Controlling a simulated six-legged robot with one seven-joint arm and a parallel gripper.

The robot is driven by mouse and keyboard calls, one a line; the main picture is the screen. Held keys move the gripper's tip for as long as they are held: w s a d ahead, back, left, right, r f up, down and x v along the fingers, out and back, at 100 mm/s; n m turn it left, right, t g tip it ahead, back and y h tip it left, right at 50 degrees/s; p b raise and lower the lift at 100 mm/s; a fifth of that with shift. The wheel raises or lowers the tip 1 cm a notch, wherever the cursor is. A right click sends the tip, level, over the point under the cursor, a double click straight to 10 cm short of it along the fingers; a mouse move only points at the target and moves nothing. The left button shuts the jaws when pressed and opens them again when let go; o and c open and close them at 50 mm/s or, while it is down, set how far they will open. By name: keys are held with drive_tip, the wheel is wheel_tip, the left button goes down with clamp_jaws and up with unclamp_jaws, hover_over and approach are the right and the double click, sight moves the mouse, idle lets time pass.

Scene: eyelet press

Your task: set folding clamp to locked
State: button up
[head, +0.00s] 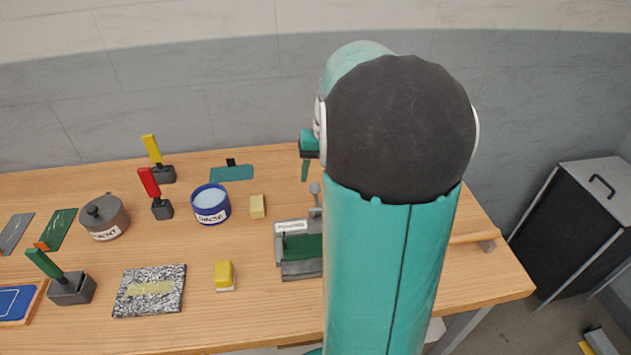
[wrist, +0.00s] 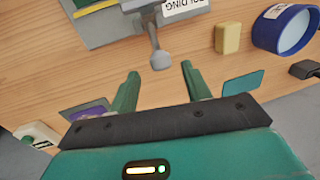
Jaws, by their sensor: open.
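The folding clamp (head: 301,268) is a grey fixture with a green bed on the wooden table, partly hidden by my arm. Its white label shows at the back left, cut to "OLDING" in the wrist view (wrist: 186,6). A grey lever with a round knob (wrist: 160,60) sticks out from the clamp; the knob also shows in the head view (head: 315,189). My gripper (wrist: 160,76) is open and empty. Its two green fingers point toward the knob, which lies between their lines just beyond the tips. No contact is visible. In the head view my gripper (head: 305,168) is behind the clamp.
A yellow block (head: 257,206) and blue-rimmed tub (head: 210,204) stand left of the clamp. Red (head: 150,184), yellow (head: 153,151) and green (head: 44,264) handled levers stand farther left. A yellow-topped block (head: 225,275) is in front. A black bin (head: 575,225) stands right of the table.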

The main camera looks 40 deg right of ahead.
sight(317, 199)
drive_tip(key=shift+w+a+f, duration=0.1)
drive_tip(key=shift+a+f, duration=0.05)
drive_tip(key=shift+f, duration=0.65)
drive_tip(key=shift+w+a+f, duration=0.1)
drive_tip(key=shift+f, duration=0.65)
clamp_jaws()
